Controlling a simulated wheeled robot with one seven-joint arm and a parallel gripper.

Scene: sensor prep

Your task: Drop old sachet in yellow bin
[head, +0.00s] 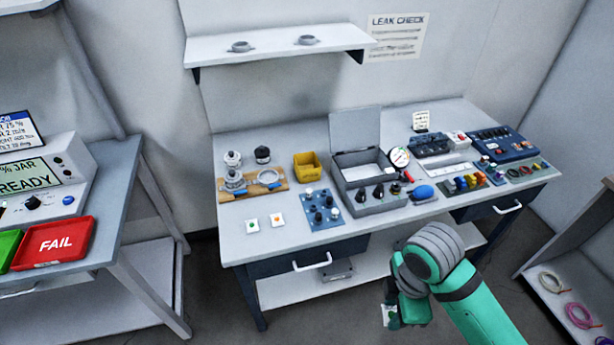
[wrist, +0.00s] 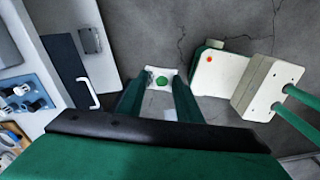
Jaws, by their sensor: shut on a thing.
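My gripper (head: 391,312) is low in front of the workbench, out over the floor, at the end of my green arm. It is shut on a small white sachet (head: 387,315) with a green dot. In the wrist view the sachet (wrist: 160,79) sits between the tips of my two green fingers (wrist: 160,90). The yellow bin (head: 307,167) stands on the bench, left of the grey open case, up and to the left of my gripper. Its inside is only partly visible.
Two white squares, one green-dotted (head: 251,226) and one orange-dotted (head: 277,220), lie near the bench's front left. A shelf (head: 280,46) overhangs behind. A drawer handle (head: 312,262) juts out.

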